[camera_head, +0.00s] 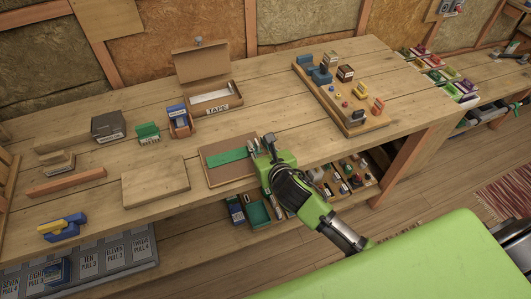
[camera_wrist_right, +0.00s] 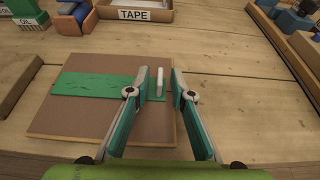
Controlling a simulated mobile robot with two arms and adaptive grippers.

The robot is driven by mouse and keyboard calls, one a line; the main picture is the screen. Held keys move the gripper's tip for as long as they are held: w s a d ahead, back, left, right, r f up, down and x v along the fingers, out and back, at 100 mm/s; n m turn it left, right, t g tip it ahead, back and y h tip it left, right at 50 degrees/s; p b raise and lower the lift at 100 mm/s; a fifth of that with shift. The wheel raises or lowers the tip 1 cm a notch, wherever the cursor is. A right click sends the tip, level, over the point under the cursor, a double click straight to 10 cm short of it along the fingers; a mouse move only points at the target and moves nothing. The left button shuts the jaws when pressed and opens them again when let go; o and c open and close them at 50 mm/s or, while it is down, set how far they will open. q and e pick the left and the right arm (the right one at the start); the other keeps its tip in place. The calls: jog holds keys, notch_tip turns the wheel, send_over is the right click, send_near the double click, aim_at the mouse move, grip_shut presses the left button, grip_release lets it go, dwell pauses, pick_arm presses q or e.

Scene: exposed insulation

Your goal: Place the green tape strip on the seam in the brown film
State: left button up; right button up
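The green tape strip (camera_head: 227,157) lies across the brown film panel (camera_head: 222,175) near the table's front edge. In the right wrist view the strip (camera_wrist_right: 95,84) runs left to right over the panel (camera_wrist_right: 85,118), its right end between my fingers. No seam shows; I cannot tell whether the strip covers it. A small pale upright tab (camera_wrist_right: 159,82) stands at the strip's right end. My right gripper (camera_head: 258,146) is over that end; in the wrist view its fingers (camera_wrist_right: 158,84) are apart on either side of the tab, with visible gaps. My left gripper is not in view.
An open cardboard box labelled TAPE (camera_head: 212,102) stands behind the panel. A bare wooden board (camera_head: 156,184) lies to its left. A wooden tray of blocks (camera_head: 352,116) is at the right. Clear tabletop lies between panel and tray.

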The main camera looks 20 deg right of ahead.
jog(key=b+v, duration=0.1)
jog(key=v, duration=1.1)
jog(key=shift+r, duration=0.25)
